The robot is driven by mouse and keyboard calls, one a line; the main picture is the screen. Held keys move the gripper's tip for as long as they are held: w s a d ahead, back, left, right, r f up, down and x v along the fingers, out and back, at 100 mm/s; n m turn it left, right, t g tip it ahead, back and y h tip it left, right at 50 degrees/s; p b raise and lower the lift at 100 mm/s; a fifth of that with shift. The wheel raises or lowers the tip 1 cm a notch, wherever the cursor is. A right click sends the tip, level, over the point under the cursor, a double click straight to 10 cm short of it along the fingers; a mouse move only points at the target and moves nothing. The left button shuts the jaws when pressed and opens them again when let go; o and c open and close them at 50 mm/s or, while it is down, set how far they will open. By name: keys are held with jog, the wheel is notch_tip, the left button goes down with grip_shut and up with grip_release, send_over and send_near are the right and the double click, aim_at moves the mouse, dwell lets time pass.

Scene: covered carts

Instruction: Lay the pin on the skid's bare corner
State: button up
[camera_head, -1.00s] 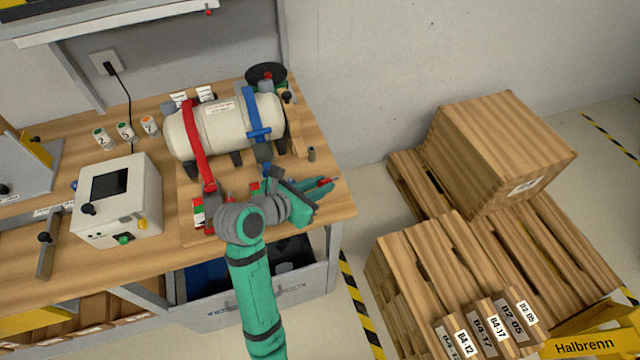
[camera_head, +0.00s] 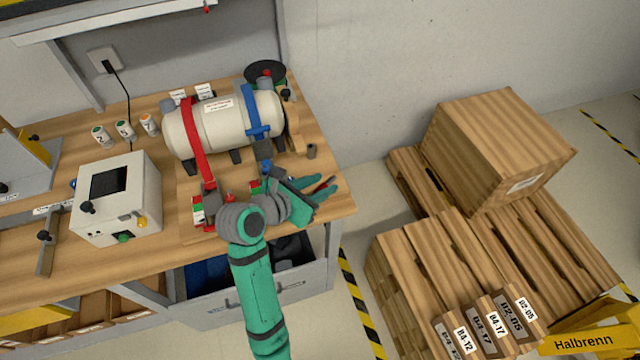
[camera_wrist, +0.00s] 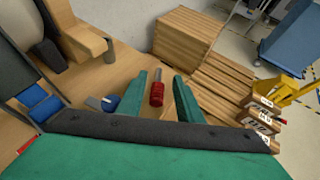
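The pin has a red grip and a short grey shaft. It lies on the bench top in the wrist view (camera_wrist: 157,92), between my fingers and nearer the left one. In the head view only a bit of red and dark pin (camera_head: 325,184) shows by my fingertips. My gripper (camera_head: 326,183) is open over the bench's right end, with a gap beside the pin in the wrist view (camera_wrist: 161,78). The wooden skid (camera_head: 440,270) stands on the floor to the right, with slatted boards, a crate at its back and labelled blocks at its front.
A white tank (camera_head: 225,125) with red and blue straps lies behind my gripper on the bench. A small grey cylinder (camera_head: 311,151) stands near the bench's right edge. A large wooden crate (camera_head: 500,145) covers the skid's back. A yellow Halbrenn-marked part (camera_head: 590,342) is at lower right.

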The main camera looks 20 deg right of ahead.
jog(key=shift+w+a, duration=0.1)
jog(key=shift+a, duration=0.1)
jog(key=v, duration=1)
jog(key=shift+s+a+r, duration=0.15)
jog(key=shift+s+r, duration=0.05)
jog(key=shift+s, duration=0.1)
